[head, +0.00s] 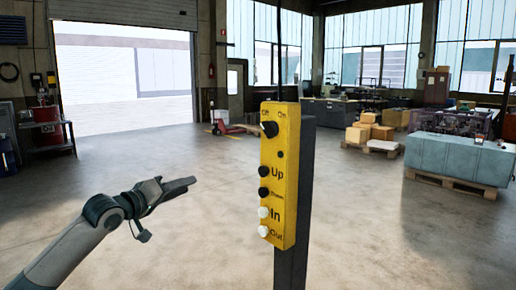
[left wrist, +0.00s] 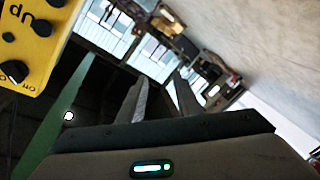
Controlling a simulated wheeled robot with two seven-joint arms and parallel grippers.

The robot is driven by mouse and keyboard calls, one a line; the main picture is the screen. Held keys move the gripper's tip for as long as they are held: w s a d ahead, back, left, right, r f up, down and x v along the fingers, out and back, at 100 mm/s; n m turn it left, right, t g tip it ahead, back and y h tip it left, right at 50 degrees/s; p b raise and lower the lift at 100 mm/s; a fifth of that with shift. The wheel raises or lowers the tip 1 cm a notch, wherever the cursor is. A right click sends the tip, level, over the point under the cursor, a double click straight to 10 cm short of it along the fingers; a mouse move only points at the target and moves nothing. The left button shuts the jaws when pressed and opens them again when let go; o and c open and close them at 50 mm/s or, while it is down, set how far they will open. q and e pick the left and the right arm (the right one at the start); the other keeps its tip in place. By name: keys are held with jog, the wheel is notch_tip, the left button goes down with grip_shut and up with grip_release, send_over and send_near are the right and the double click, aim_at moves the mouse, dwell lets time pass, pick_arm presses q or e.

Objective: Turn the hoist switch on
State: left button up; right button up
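The yellow hoist control box (head: 281,180) hangs upright at the centre of the head view. Its black rotary switch (head: 270,129) sits at the top, under labels that seem to read Off and On; its setting is too small to tell. Below are black Up and Down buttons and white In and Out buttons. My left gripper (head: 193,183) is left of the box, lower than the switch and apart from it. In the left wrist view, its two fingers (left wrist: 162,98) stand apart with nothing between them. The box (left wrist: 32,40) and switch (left wrist: 15,71) show there at upper left. My right gripper is out of view.
A dark post (head: 296,215) stands right behind the box. Pallets with cardboard boxes (head: 370,132) and a grey-blue block (head: 458,158) are far off at right. A red pallet jack (head: 222,124) is farther back. The floor around the box is clear.

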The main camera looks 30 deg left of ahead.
aim_at(264, 129)
pick_arm(q)
jog(key=s+d+r+m+h+b, duration=0.1)
jog(key=s+d+r+h, duration=0.1)
jog(key=s+d+r, duration=0.4)
jog(key=s+d+r+m+h, duration=0.2)
jog(key=s+d+r, duration=0.5)
jog(key=d+r, duration=0.4)
jog(key=shift+s+d+r+m+h+b, duration=0.2)
jog(key=shift+r+m+h+b, duration=0.1)
jog(key=shift+r+h+b, duration=0.1)
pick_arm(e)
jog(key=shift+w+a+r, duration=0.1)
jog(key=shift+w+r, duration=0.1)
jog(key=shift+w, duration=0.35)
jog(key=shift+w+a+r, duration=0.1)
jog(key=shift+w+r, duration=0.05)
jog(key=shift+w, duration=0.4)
